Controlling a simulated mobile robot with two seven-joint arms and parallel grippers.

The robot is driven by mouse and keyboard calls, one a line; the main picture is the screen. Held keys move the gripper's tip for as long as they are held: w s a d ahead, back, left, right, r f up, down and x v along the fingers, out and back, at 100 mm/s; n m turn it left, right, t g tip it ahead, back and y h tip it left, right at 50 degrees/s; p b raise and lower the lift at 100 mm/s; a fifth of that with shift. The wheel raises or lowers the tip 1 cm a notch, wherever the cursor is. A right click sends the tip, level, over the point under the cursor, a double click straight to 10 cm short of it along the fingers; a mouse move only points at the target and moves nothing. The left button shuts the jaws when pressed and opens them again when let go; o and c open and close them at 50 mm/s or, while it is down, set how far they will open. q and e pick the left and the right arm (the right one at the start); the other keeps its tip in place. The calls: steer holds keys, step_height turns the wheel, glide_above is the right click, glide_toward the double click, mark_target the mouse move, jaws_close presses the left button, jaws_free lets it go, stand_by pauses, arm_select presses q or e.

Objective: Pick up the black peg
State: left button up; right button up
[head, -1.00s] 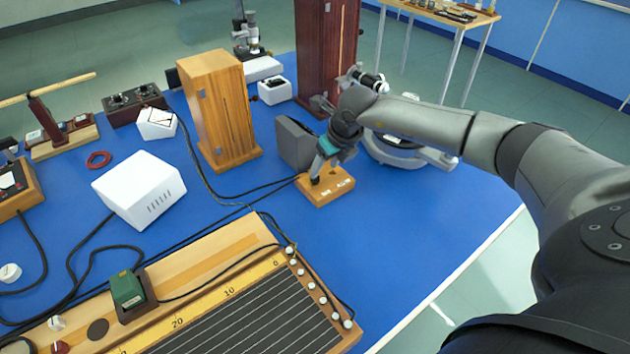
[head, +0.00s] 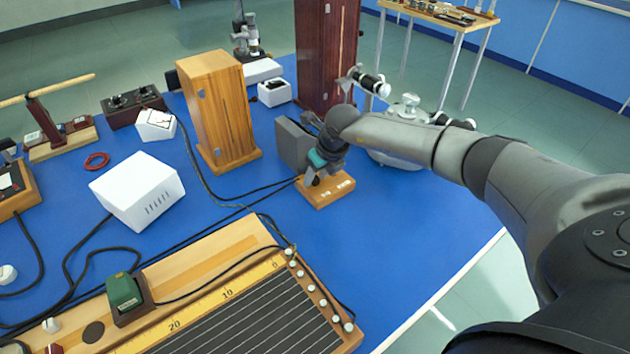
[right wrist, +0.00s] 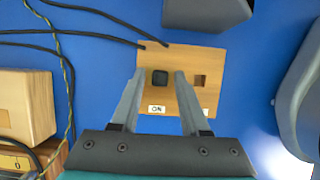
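My right gripper (right wrist: 159,74) is open, pointing down, with one finger on each side of the peg in the right wrist view. Blue-free wood shows between the peg and both fingers. I cannot tell how far down the fingertips reach. In the head view the block (head: 335,191) lies under my right gripper (head: 313,178), which largely hides the peg. My left gripper is not in view.
A dark grey box (head: 292,145) stands right behind the block. A round grey instrument (head: 400,158) is to its right, and a tall wooden cabinet (head: 220,110) to the left. Black cables (right wrist: 90,40) reach the block. Blue tabletop in front is free.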

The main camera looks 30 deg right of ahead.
jaws_close()
steer(key=shift+r, duration=0.1)
stand_by(0.4)
